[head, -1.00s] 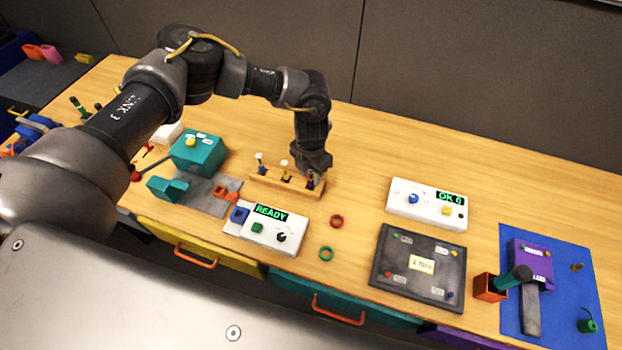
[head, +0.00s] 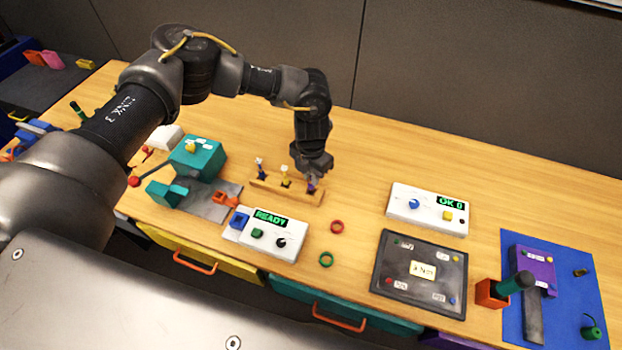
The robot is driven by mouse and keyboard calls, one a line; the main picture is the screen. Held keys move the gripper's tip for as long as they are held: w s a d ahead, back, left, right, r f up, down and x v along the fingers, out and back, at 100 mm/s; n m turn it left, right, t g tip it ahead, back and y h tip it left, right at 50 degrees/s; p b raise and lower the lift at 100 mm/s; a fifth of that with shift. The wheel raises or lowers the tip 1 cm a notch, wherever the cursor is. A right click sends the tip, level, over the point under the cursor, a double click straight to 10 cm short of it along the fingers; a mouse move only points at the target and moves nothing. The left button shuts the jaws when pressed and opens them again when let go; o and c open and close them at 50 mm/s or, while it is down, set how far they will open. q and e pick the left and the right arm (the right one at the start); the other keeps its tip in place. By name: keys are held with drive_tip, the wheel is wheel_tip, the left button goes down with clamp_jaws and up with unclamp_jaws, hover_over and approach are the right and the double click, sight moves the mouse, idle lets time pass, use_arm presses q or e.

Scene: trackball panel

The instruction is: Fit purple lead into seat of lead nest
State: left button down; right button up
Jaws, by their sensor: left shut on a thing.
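A wooden rack (head: 272,188), which I take to be the lead nest, stands on the table left of centre. A lead with a white top (head: 261,168) and a yellow lead (head: 286,178) stand upright in it. The purple lead (head: 311,188) shows at the rack's right end, below my left gripper (head: 313,177). The gripper points down and is shut on the purple lead, its fingers hiding the upper part. I cannot tell how deep the lead sits in the rack. My right gripper is out of view.
A teal machine (head: 197,160) is left. A white OK box (head: 428,208) and a dark panel (head: 419,272) are right. Table behind the rack is clear.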

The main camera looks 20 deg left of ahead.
use_arm(q)
drive_tip(key=s+d+r+b, duration=0.6)
drive_tip(key=s+r, duration=0.5)
drive_tip(key=s, duration=0.2)
drive_tip(key=s+a+m, duration=0.1)
drive_tip(key=a+m, duration=0.6)
drive_tip(key=m, duration=0.8)
drive_tip(key=s+a+m, duration=0.1)
drive_tip(key=a+m, duration=0.6)
drive_tip(key=m, duration=0.8)
drive_tip(key=shift+a+r+m, duration=0.15)
drive_tip(key=shift+a+m, duration=0.05)
drive_tip(key=shift+m, duration=0.2)
drive_tip(key=shift+w+d, duration=0.1)
